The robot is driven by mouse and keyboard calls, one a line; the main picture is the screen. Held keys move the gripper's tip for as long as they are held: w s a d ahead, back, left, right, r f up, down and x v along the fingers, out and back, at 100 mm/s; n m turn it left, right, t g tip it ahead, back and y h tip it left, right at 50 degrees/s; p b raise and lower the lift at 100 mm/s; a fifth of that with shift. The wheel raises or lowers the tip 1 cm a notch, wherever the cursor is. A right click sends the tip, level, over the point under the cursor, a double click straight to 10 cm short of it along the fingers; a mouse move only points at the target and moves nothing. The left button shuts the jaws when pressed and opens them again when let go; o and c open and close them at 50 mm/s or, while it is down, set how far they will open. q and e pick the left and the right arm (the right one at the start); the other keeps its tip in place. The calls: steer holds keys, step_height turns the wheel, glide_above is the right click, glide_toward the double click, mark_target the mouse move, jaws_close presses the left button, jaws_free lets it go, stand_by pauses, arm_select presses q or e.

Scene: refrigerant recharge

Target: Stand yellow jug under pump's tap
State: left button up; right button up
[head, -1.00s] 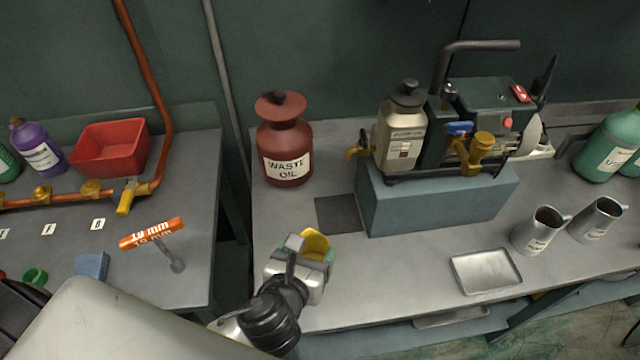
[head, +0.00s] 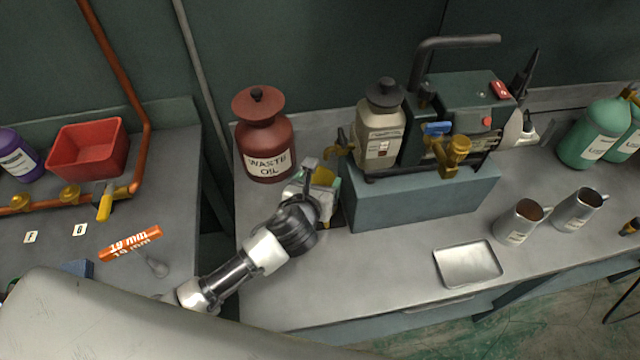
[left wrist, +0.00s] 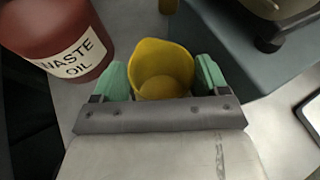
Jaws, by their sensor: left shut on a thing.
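The yellow jug (head: 324,177) is in my left gripper (head: 313,186), between the waste oil can and the pump. In the left wrist view the jug (left wrist: 160,66) shows its open mouth, and the green-padded fingers of my left gripper (left wrist: 161,78) are shut on its two sides. The pump (head: 465,112) stands on a blue-grey block. Its brass tap (head: 341,146) sticks out at the left end, just above and right of the jug in the head view. Whether the jug touches the bench is hidden by my gripper. My right gripper is not in view.
The red waste oil can (head: 266,135) stands close to the left of the jug. The blue-grey block (head: 425,200) bounds the right side. A dark square, mostly hidden, lies by my gripper. A metal tray (head: 468,263) and two metal jugs (head: 519,221) stand at right.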

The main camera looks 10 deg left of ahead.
mark_target(324, 181)
arm_select(q)
steer(key=shift+w, duration=0.75)
steer(key=shift+f, duration=1.8)
steer(key=o, duration=1.2)
steer(key=shift+f, duration=0.1)
steer(key=v, duration=1.2)
steer(key=shift+d, duration=0.1)
